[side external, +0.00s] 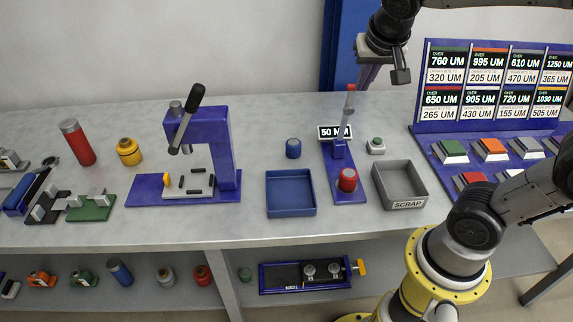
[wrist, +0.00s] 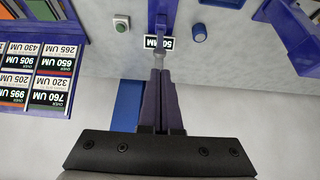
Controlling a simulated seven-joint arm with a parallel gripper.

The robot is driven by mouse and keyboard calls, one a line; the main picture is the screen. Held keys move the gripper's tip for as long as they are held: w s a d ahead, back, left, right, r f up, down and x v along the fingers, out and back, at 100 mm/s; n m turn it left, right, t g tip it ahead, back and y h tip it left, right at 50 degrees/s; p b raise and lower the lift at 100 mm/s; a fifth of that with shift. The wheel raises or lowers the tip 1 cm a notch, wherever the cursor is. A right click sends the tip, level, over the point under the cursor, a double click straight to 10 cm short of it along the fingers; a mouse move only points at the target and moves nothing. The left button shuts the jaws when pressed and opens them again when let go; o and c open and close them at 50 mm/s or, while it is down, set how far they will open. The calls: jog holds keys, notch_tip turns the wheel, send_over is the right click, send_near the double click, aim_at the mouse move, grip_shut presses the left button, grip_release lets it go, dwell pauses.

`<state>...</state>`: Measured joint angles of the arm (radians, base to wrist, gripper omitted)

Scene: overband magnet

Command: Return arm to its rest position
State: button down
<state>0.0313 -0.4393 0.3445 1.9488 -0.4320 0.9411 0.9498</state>
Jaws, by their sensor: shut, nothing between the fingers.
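My gripper (side external: 364,88) hangs high at the top right of the side view, above the back of the bench. Its purple fingers are together and hold nothing. In the wrist view the two fingers (wrist: 160,72) point up the picture, side by side. In the side view the fingertips appear close to the upper end of a grey lever (side external: 348,110) with a red tip. The lever rises from a purple stand (side external: 340,165) with a "50 MM" sign (side external: 335,132). I cannot tell the exact gap between them.
Around the stand are a blue tray (side external: 291,210), a grey scrap bin (side external: 420,203), a blue cylinder (side external: 293,148) and a green button (side external: 377,146). A purple press (side external: 225,150) stands left. A labelled board (side external: 433,95) with coloured pads stands right.

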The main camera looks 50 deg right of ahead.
dwell(0.4)
jog(key=s+a+f+n+y, duration=0.2)
jog(key=s+a+n, duration=0.2)
jog(key=s, duration=0.2)
jog(key=s+a+f+n+t+y, duration=0.1)
jog(key=s+a+n+y, duration=0.1)
jog(key=s+a+n, duration=0.2)
jog(key=s+n, duration=0.1)
jog(key=s, duration=0.2)
jog(key=shift+a+f, duration=0.2)
jog(key=shift+f, duration=0.15)
